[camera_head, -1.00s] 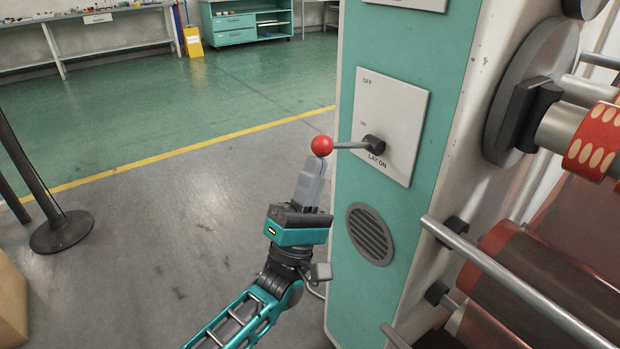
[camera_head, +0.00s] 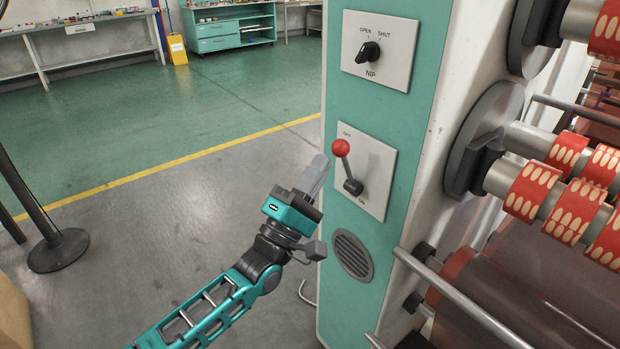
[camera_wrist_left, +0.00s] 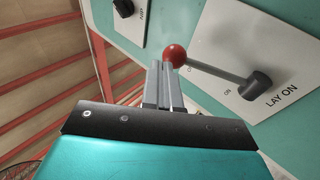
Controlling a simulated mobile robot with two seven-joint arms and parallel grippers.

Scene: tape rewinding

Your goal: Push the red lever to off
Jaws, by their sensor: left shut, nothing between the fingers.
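The red lever (camera_head: 346,168) is a dark rod with a red ball on its end. It pivots low on a white plate on the machine's teal front panel. It points up and slightly left, with the ball near the small upper label. In the left wrist view the red ball (camera_wrist_left: 174,55) is right at the fingertips. My left gripper (camera_head: 320,162) is shut and empty, its tips just left of and below the ball. I cannot tell whether they touch it. My right gripper is not in view.
A NIP knob (camera_head: 369,51) sits on a plate above the lever, and a round vent (camera_head: 352,255) is below it. Rollers with red-patterned tape (camera_head: 530,190) stand to the right. A black post (camera_head: 58,250) is at the left. The floor between is clear.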

